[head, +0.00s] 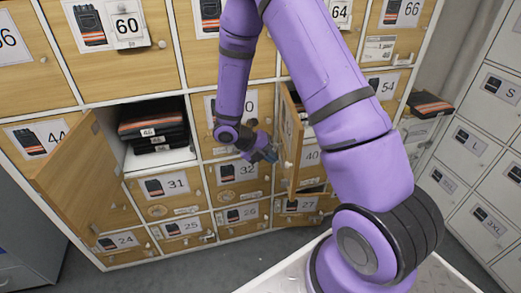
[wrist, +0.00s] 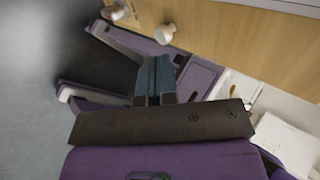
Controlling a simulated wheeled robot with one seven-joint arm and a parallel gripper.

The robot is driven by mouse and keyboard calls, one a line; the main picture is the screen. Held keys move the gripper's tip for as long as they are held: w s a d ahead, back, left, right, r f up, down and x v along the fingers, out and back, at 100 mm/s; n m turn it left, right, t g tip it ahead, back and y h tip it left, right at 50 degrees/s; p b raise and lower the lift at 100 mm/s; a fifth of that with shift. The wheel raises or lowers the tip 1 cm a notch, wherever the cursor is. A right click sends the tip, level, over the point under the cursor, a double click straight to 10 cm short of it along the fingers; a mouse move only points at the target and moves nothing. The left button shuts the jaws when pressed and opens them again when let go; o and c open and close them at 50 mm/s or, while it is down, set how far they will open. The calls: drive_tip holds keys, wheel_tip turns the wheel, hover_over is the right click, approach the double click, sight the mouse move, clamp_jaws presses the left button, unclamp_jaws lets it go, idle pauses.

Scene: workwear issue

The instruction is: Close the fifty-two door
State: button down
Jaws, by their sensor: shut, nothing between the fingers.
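A wooden locker door (head: 291,140) stands open in the middle of the head view, seen nearly edge-on between the 50 and 54 columns. Its number is not readable, but its place suggests it is the fifty-two door. My gripper (head: 268,153) is shut and empty just left of this door, pointing toward it; contact cannot be told. My arm hides part of the space to the right of the door. In the wrist view my shut fingers (wrist: 155,78) are in front of wooden fronts (wrist: 240,42) with white knobs (wrist: 165,33).
Another wooden door (head: 85,185) stands open at the left, beside a compartment with folded dark garments (head: 152,122). Dark orange-striped garments (head: 428,105) show at the right. White lockers (head: 488,130) line the right side. Grey floor (head: 205,270) lies in front.

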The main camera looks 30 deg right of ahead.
sight(293, 161)
drive_tip(key=shift+s+d+f, duration=0.1)
drive_tip(key=shift+s+d, duration=0.25)
drive_tip(key=shift+d, duration=0.35)
drive_tip(key=shift+s+d+f, duration=0.15)
drive_tip(key=shift+s+d, duration=0.25)
drive_tip(key=shift+d, duration=0.35)
drive_tip(key=shift+s+d+f, duration=0.1)
drive_tip(key=shift+s+d, duration=0.25)
drive_tip(key=shift+d, duration=0.35)
drive_tip(key=shift+d, duration=0.1)
